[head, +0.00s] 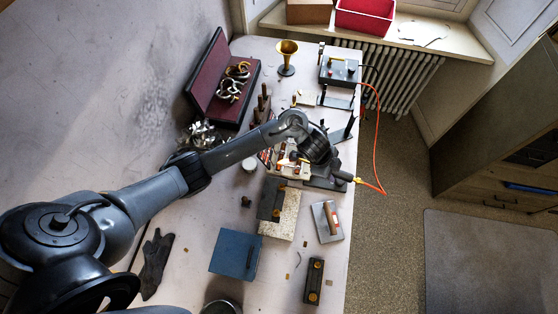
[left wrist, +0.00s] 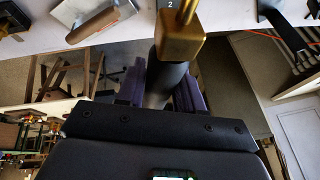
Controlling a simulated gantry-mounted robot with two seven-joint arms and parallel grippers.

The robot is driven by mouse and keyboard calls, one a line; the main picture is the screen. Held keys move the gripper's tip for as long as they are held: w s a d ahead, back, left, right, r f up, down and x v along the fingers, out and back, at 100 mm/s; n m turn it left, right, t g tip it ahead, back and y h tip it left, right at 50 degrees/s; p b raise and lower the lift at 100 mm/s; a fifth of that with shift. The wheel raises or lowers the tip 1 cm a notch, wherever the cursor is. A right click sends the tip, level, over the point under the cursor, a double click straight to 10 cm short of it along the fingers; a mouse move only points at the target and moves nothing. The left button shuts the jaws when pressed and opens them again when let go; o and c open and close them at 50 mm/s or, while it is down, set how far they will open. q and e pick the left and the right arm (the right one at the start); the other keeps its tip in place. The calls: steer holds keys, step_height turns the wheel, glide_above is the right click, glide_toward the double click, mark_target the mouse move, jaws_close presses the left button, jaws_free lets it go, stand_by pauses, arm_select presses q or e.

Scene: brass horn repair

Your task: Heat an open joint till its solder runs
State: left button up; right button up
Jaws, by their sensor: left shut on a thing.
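My left gripper (head: 337,168) is over the right edge of the bench in the head view. No flame shows. A light block with small parts (head: 292,167) lies beside the gripper, partly hidden by my arm. I cannot make out an open joint or its solder. My right gripper is not in view.
The hose (head: 378,130) loops past the bench's right edge from a control box (head: 340,71). A brass bell (head: 287,58) and an open red-lined case (head: 212,85) stand at the back. A blue plate (head: 234,253) and a trowel-like tool (head: 328,220) lie in front.

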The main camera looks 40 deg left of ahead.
arm_select(q)
steer(key=d+r+p, duration=0.1)
steer(key=r+p, duration=0.2)
steer(key=w+d+r+p, duration=0.1)
steer(key=r+p, duration=0.1)
steer(key=r, duration=0.1)
steer(key=d+r+p, duration=0.1)
steer(key=r+p, duration=0.2)
steer(key=shift+w+d+r+p, duration=0.2)
steer(key=shift+d+r+p, duration=0.05)
steer(key=shift+r+p, duration=0.1)
steer(key=shift+f, duration=0.15)
stand_by(0.9)
